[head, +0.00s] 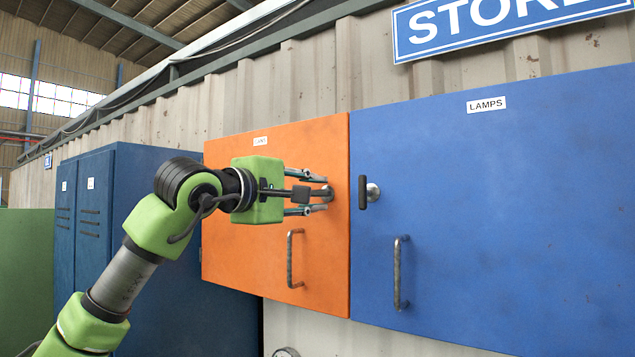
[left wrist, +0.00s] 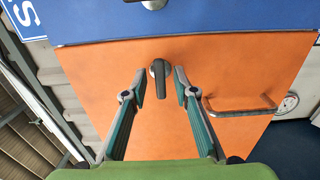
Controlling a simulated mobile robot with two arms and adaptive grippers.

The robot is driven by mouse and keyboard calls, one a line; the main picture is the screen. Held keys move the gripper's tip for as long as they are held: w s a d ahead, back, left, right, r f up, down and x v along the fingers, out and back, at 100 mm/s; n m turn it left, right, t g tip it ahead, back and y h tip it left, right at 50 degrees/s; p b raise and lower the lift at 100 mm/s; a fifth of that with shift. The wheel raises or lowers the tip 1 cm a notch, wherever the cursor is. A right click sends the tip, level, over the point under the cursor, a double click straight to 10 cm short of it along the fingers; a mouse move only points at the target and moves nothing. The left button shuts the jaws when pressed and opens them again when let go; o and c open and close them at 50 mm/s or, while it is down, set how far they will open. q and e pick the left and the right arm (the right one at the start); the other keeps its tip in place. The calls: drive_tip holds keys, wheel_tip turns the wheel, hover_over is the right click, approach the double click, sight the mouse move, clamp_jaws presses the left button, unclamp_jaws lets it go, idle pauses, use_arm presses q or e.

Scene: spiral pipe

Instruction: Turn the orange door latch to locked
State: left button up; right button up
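The orange door (head: 262,265) carries a labelled plate, a bar handle (head: 290,258) and a dark latch near its right edge. The latch (left wrist: 159,78) shows clearly in the left wrist view, its lever lying lengthwise between the fingers. In the head view it is mostly hidden by the gripper; its lever appears to lie level, pointing left. My left gripper (head: 322,193) is in front of the orange door at the latch. In the left wrist view the gripper (left wrist: 160,80) is open, one finger on each side of the latch with gaps visible. My right gripper is not in view.
To the right is a blue door (head: 500,220) labelled LAMPS, with an upright dark latch (head: 363,192) and a bar handle (head: 400,272) of its own. Blue lockers (head: 95,225) stand at the left. A round gauge (left wrist: 287,105) shows beside the orange door.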

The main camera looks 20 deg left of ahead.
use_arm(q)
drive_tip(key=shift+w+d, duration=0.2)
drive_tip(key=shift+w, duration=0.4)
clamp_jaws()
